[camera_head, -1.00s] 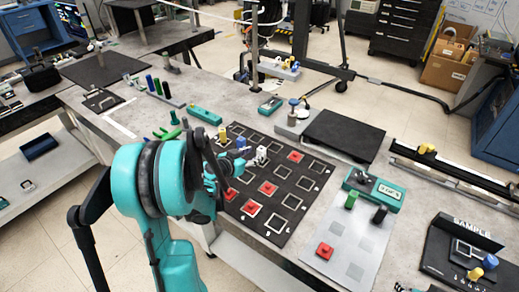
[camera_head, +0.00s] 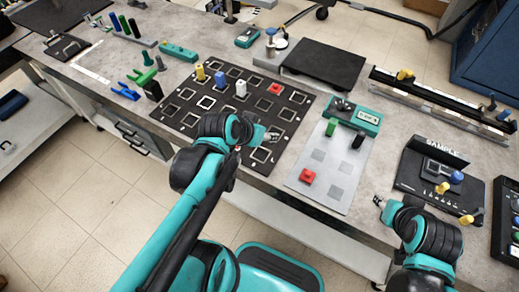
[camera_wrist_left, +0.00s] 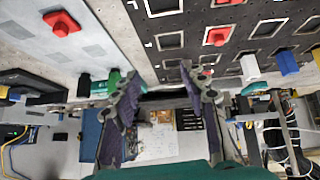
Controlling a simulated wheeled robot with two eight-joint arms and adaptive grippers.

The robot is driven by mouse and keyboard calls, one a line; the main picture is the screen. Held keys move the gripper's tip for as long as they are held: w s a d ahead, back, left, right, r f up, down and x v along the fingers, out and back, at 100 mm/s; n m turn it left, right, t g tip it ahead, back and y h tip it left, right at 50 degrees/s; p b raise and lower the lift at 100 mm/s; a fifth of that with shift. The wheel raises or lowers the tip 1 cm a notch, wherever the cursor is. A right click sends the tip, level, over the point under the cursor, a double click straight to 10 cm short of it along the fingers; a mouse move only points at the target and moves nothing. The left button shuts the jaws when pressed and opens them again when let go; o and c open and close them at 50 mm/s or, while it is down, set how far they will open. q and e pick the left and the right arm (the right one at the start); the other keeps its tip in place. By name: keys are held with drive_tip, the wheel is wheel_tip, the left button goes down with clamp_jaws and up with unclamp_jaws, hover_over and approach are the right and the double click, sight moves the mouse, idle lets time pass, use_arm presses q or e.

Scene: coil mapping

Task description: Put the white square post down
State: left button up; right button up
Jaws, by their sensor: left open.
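The white square post (camera_head: 241,88) stands upright on the black mat (camera_head: 309,101), between a blue post (camera_head: 220,78) and a red block (camera_head: 275,89). It also shows in the left wrist view (camera_wrist_left: 249,68), to the right of my gripper and apart from it. My left gripper (camera_head: 272,137) is over the mat's near right edge. In the wrist view its two fingers (camera_wrist_left: 160,72) are spread with nothing between them.
A yellow post (camera_head: 200,72) stands left of the blue one. A grey sheet (camera_head: 320,183) right of the mat bears a red block (camera_head: 307,176). Several mat squares are empty.

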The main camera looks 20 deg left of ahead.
use_arm(q)
drive_tip(key=s+d+g+y, duration=0.1)
drive_tip(key=s+d, duration=0.1)
drive_tip(key=s, duration=0.4)
drive_tip(key=shift+s+n, duration=0.3)
